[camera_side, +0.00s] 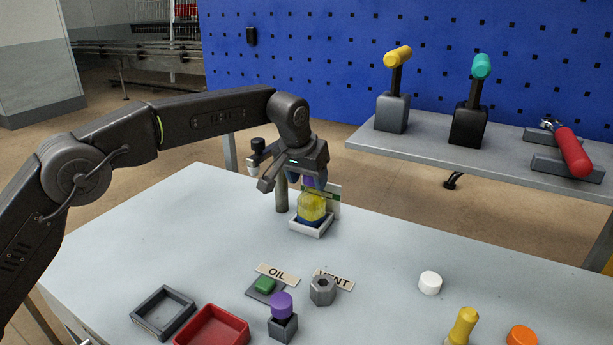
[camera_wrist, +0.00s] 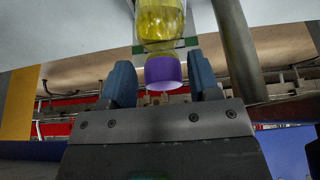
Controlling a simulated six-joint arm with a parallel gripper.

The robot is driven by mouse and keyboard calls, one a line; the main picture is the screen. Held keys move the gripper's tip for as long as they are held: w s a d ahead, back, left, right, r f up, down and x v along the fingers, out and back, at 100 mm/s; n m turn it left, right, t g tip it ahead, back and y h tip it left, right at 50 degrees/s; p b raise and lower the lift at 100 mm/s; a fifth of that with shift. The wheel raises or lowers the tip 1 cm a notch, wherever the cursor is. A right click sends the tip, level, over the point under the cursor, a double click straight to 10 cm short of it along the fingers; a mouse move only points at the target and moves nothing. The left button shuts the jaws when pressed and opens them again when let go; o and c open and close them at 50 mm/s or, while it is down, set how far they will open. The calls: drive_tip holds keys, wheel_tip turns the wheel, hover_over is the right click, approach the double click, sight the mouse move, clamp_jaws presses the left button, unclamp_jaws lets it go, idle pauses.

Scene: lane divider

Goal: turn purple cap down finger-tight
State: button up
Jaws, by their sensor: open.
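A clear bottle of yellow liquid (camera_side: 311,207) stands upright in a small pale square holder (camera_side: 312,228) on the bench. Its purple cap (camera_side: 308,181) sits at its top, mostly hidden by my gripper in the side view. My gripper (camera_side: 306,181) points down over the bottle. In the wrist view the purple cap (camera_wrist: 163,74) lies between the two blue fingers of my gripper (camera_wrist: 161,66), with a gap on each side. The jaws are open and hold nothing. The picture does not show how far the cap is screwed down.
A grey post (camera_side: 282,192) stands close left of the bottle. Another purple-topped piece (camera_side: 282,304), a hex nut (camera_side: 322,290), a red tray (camera_side: 211,328) and a grey frame (camera_side: 163,311) lie toward the front.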

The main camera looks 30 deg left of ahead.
drive_tip(key=shift+c, duration=0.2)
drive_tip(key=c, duration=0.5)
drive_tip(key=shift+a+m+h, duration=0.15)
drive_tip(key=shift+m+h, duration=0.15)
drive_tip(key=shift+m, duration=0.6)
drive_tip(key=shift+a+m+h, duration=0.2)
drive_tip(key=shift+m+h, duration=0.2)
drive_tip(key=shift+m, duration=0.4)
drive_tip(key=shift+w+a+m+h, duration=0.15)
drive_tip(key=shift+m+h, duration=0.15)
drive_tip(key=shift+m, duration=0.6)
drive_tip(key=shift+g, duration=0.3)
